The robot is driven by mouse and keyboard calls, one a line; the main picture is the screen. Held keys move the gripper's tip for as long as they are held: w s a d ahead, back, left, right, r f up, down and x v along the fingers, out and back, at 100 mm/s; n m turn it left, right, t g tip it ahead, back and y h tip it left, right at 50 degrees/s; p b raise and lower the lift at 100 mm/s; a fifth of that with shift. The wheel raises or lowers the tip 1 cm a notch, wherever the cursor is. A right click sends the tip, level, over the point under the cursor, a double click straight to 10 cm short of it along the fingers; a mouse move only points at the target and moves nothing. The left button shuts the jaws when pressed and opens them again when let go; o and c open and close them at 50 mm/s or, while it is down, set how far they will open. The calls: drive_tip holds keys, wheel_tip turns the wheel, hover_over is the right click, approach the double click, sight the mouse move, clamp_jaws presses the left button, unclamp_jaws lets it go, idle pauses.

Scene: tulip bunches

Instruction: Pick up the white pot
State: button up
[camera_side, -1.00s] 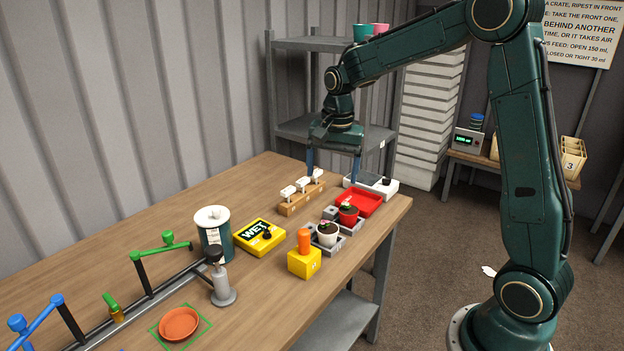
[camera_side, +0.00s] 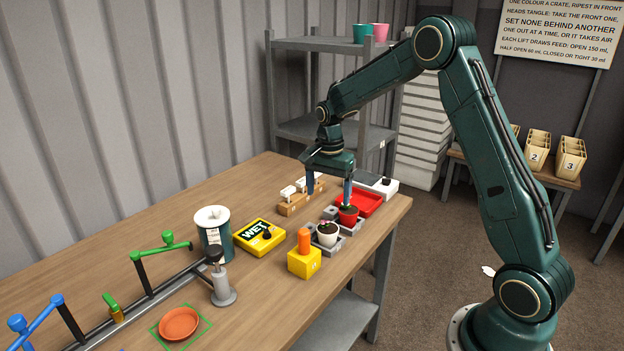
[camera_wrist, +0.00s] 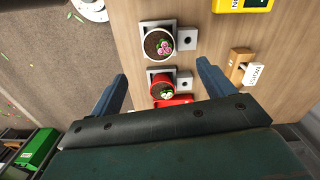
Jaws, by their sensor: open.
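The white pot (camera_side: 327,235) stands upright in a grey holder on the table, with dark soil and a small pink flower. My gripper (camera_side: 329,195) is open and empty, above the table near the red pot. In the wrist view my gripper's fingers (camera_wrist: 161,80) are spread wide on either side of the red pot's column, short of the white pot.
A yellow block with an orange peg (camera_side: 304,262) stands just in front of the white pot. A red tray (camera_side: 366,202) lies behind the pots. The table's right edge is close.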

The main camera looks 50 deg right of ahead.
sight(328, 225)
drive_tip(key=shift+f, duration=3)
drive_tip(key=shift+f, duration=0.1)
drive_tip(key=shift+s+f, duration=0.1)
drive_tip(key=shift+f, duration=2.4)
drive_tip(key=c, duration=1.1)
drive_tip(key=shift+r, duration=0.1)
wheel_tip(328, 225, up, 20)
drive_tip(key=shift+f, duration=0.1)
